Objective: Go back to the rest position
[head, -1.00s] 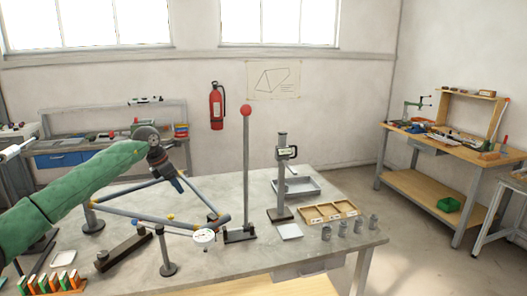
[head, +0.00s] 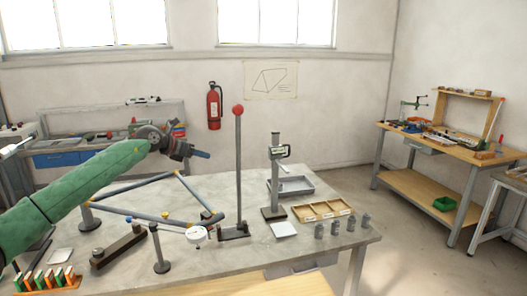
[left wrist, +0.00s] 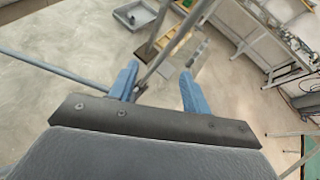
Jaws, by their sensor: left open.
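My left arm, in a green sleeve, comes in from the left in the head view. Its gripper (head: 200,154) is raised above the bench, over the back part of the bike-frame-like tube assembly (head: 150,216). In the left wrist view the two blue fingers (left wrist: 157,88) stand apart with nothing held between them. The tubes rest on posts on the grey bench (head: 240,190). A round dial gauge (head: 197,233) sits at the near right corner of the frame. My right gripper is not in view.
A tall rod with a red ball (head: 238,112) stands right of the frame. Orange and green blocks (head: 50,280) stand at the near left.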

